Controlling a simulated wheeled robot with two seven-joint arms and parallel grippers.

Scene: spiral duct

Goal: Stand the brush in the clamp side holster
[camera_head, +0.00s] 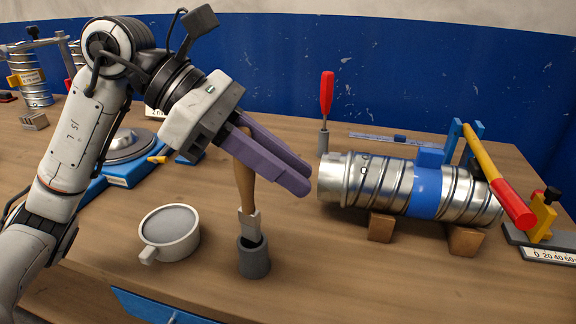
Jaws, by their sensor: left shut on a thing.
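The brush (246,185) has a wooden handle and a pale metal ferrule; it stands nearly upright, head down. My left gripper (299,178), with long purple fingers, is shut on the upper part of its handle. The brush's lower end is at the mouth of a short dark grey cylindrical holster (254,261) near the table's front edge. A second grey holster (323,144) at the back holds a red-handled tool (326,95). My right gripper is not in view.
A grey pot with a handle (171,240) stands left of the front holster. A silver spiral duct (385,187) with a blue band (425,191) rests on wooden blocks (381,228) at right. A red-and-yellow handled tool (494,174) leans over it. The front right table is clear.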

